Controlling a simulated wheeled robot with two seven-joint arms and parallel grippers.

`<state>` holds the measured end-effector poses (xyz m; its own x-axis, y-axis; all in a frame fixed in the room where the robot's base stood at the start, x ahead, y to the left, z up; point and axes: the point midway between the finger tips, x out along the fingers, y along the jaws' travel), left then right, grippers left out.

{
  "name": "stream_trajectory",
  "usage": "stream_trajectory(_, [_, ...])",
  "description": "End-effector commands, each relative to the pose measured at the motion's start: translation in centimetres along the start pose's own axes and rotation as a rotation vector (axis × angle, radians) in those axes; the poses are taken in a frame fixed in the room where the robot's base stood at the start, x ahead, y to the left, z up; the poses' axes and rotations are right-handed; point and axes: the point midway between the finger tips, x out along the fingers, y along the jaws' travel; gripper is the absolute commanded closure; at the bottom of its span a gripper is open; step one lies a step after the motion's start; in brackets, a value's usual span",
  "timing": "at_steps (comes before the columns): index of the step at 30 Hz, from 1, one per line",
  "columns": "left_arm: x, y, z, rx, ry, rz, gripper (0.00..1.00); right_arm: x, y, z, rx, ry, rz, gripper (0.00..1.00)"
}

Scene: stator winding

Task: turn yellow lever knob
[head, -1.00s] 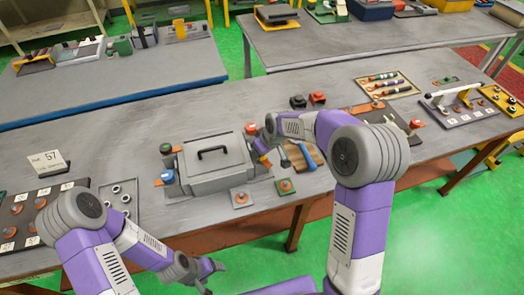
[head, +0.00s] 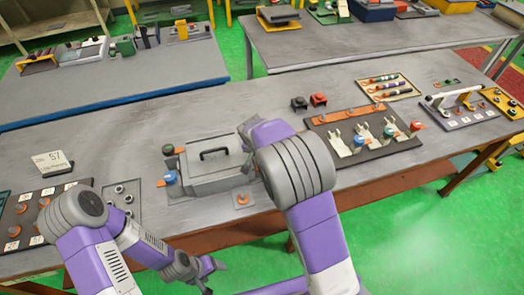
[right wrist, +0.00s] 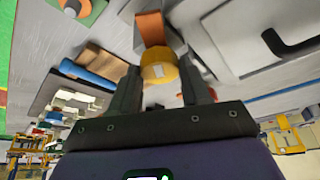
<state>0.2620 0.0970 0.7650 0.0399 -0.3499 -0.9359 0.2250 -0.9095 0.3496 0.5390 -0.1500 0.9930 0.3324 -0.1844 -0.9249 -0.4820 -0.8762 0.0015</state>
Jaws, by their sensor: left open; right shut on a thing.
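The yellow knob (right wrist: 159,72) shows in the right wrist view on an orange lever piece (right wrist: 150,30), beside the grey box (right wrist: 240,45). My right gripper (right wrist: 160,80) has its dark fingers on either side of the knob and is shut on it. In the head view the grey box (head: 212,181) with a black handle stands on the bench, and my right arm hides the knob and the right gripper at its right side. My left gripper (head: 212,275) is open and empty, low in front of the bench edge.
Blue (head: 170,177) and green (head: 168,149) knobs stand left of the box. An orange button plate (head: 242,199) lies in front of it. A dark board with pale levers (head: 362,135) and a tray of screwdrivers (head: 390,87) lie to the right. The bench behind the box is clear.

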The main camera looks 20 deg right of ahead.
Motion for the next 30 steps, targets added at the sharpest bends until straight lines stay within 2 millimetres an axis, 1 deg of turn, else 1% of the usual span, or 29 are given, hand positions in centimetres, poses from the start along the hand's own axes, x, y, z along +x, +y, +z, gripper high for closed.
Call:
stream_trajectory(1, [-0.4,0.1,0.0,0.000,0.000,0.000,0.29,-0.5,-0.3,-0.5,0.037,0.013,0.010,0.84])
stream_trajectory(18, [-2.9,1.1,0.1,0.000,0.000,0.000,0.29,-0.4,-0.5,-0.6,0.535,0.010,0.214,0.84])
stream_trajectory(24, [-3.5,1.3,0.2,0.000,0.000,0.000,0.29,-0.4,-0.6,-0.7,0.682,0.010,0.274,0.84])
stream_trajectory(30, [-4.0,1.5,0.2,0.000,0.000,0.000,0.29,-0.3,-0.6,-0.7,0.788,0.009,0.317,0.84])
